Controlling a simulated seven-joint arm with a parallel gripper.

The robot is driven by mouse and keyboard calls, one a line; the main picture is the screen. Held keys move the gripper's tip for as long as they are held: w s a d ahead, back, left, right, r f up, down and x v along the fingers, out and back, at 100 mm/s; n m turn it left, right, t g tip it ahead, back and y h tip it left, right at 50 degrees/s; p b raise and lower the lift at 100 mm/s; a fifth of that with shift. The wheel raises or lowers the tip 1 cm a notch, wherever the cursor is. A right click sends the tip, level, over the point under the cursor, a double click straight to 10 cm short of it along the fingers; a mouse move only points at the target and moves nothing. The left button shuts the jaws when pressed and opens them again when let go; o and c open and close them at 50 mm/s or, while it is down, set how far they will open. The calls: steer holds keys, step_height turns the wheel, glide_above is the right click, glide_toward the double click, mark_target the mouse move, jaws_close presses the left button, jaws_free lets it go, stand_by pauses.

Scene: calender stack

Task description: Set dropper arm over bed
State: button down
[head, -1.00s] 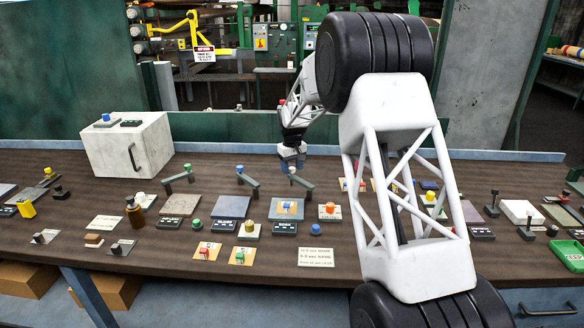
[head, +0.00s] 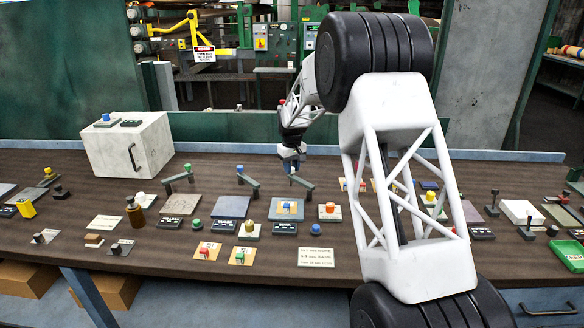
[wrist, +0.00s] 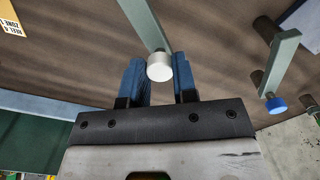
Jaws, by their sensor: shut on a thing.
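A grey-green dropper arm (wrist: 146,22) with a silver knob (wrist: 160,66) at its end shows in the wrist view. My gripper (wrist: 161,66) has its blue fingers on either side of this knob and is shut on it. In the head view my gripper (head: 291,166) is at the free end of the rightmost of three dropper arms (head: 302,183), and hides its knob. I cannot tell which plate is the bed.
The middle dropper arm (head: 249,181) stands to the left; a blue-knobbed arm (wrist: 285,62) is close by in the wrist view. Grey plates (head: 231,207), knobs and label cards crowd the bench. A pale box (head: 127,148) stands at the back left.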

steer(key=s+n, duration=0.3)
steer(key=s+a+n, duration=0.1)
steer(key=s+n, duration=0.2)
steer(key=n, duration=0.1)
steer(key=s+a+n, duration=0.1)
steer(key=s+n, duration=0.1)
steer(key=n, duration=0.2)
steer(key=shift+s, duration=0.4)
steer(key=s+n, duration=0.1)
steer(key=n, duration=0.1)
steer(key=shift+s+d+n, duration=0.35)
steer(key=shift+s+n, duration=0.05)
steer(key=shift+s+d+n, duration=0.4)
steer(key=shift+s+n, duration=0.2)
steer(key=shift+n, duration=0.4)
steer(key=c, duration=0.9)
jaws_free()
